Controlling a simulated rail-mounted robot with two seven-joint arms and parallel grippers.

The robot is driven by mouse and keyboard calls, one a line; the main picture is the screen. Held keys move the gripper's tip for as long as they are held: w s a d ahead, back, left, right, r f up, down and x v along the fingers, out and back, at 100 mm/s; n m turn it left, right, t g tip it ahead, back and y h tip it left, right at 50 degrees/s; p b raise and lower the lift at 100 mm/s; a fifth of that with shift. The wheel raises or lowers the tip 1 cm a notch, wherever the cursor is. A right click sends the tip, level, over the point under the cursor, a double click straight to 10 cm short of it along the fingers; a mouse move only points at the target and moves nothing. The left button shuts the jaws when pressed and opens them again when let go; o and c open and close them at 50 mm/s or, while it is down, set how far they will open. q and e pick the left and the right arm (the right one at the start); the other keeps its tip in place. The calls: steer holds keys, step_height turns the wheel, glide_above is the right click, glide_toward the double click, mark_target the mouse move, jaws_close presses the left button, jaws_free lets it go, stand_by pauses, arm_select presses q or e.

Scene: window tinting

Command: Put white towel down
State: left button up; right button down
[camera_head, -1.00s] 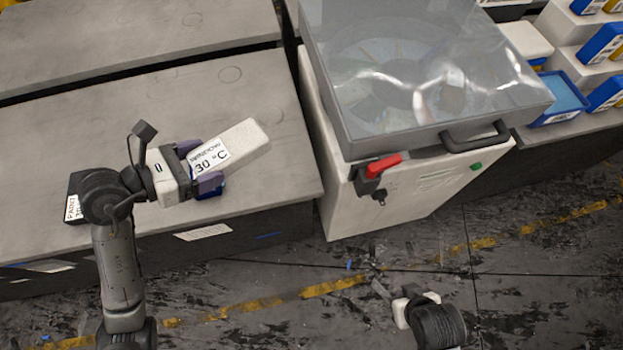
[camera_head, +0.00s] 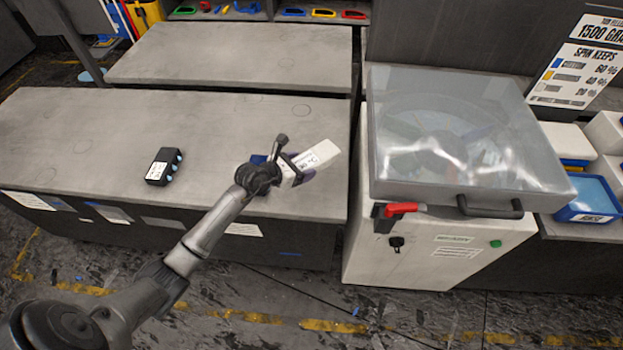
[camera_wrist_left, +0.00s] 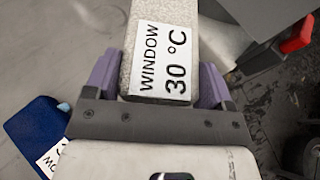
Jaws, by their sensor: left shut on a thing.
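The white towel, a folded pale block (camera_head: 322,153) with a label, is in my left gripper (camera_head: 297,171) over the right front part of the grey table (camera_head: 240,110). In the left wrist view the towel (camera_wrist_left: 162,50) has a label reading "WINDOW 30 °C". The purple fingers of the left gripper (camera_wrist_left: 158,82) are shut on its two sides. I cannot tell whether the towel touches the table. A blue item (camera_wrist_left: 38,128) with a partly hidden label lies beside the gripper; only a bit shows in the head view (camera_head: 258,159). My right gripper is out of view.
The table's middle is clear.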

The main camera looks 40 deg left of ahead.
arm_select(q)
steer(key=b, duration=0.2)
glide_above(300, 191)
step_height(300, 191, down, 6)
steer(key=shift+f+b, duration=0.7)
steer(key=shift+f, duration=1.5)
steer(key=shift+f, duration=0.1)
